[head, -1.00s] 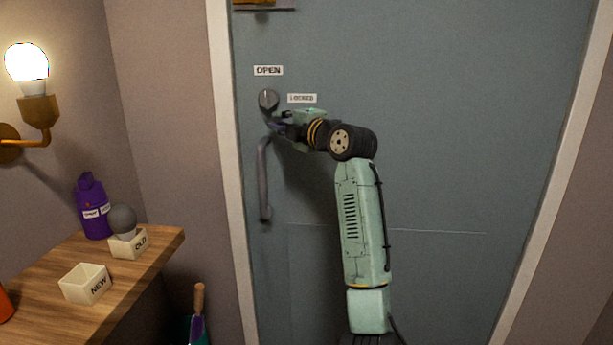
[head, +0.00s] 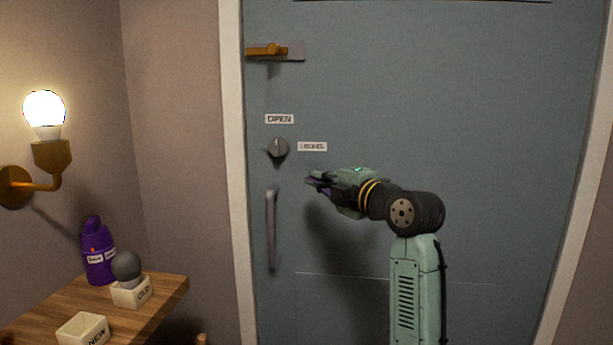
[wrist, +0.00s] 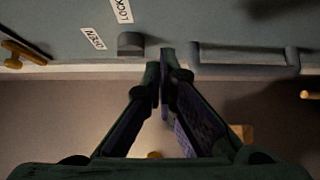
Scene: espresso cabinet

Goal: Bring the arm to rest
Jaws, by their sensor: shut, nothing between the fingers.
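My gripper (head: 312,180) is shut and empty in front of the grey-blue door (head: 450,110). It is apart from the round knob (head: 278,147), to the knob's lower right in the head view. In the wrist view the closed fingertips (wrist: 165,60) point toward the door edge, between the knob (wrist: 131,43) and the grey bar handle (wrist: 245,58). The knob's pointer stands roughly upright, toward the OPEN label (head: 279,119). The LOCKED label (head: 312,147) is right of the knob. My arm rises from the bottom right and bends left.
A brass latch (head: 268,50) sits high on the door. At left are a lit wall lamp (head: 45,110) and a wooden shelf (head: 60,300). On it are a purple bottle (head: 98,255), an OLD box (head: 131,292) holding a grey bulb, and a NEW box (head: 83,330). The door's right side is clear.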

